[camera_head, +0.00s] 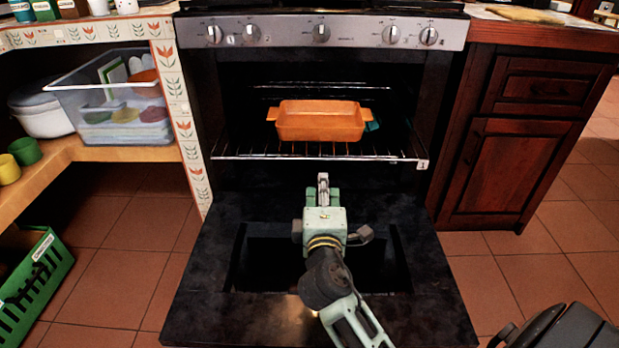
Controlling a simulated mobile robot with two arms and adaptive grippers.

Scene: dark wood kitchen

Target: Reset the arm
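My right gripper (323,184) is over the lowered oven door (205,290), in front of the oven opening. It points towards the oven, and its fingers show edge-on, so I cannot tell whether they are open or shut. I see nothing hanging from it. An orange baking dish (320,128) sits on the wire oven rack (240,152), beyond the gripper and apart from it. A small teal thing (373,126) shows partly behind the dish's right side. My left gripper is not in view.
A wooden cabinet (508,165) stands right of the oven. At left, a shelf (120,153) holds a clear bin (112,103), a white pot (40,118) and cups. A green crate (38,275) stands on the tiled floor.

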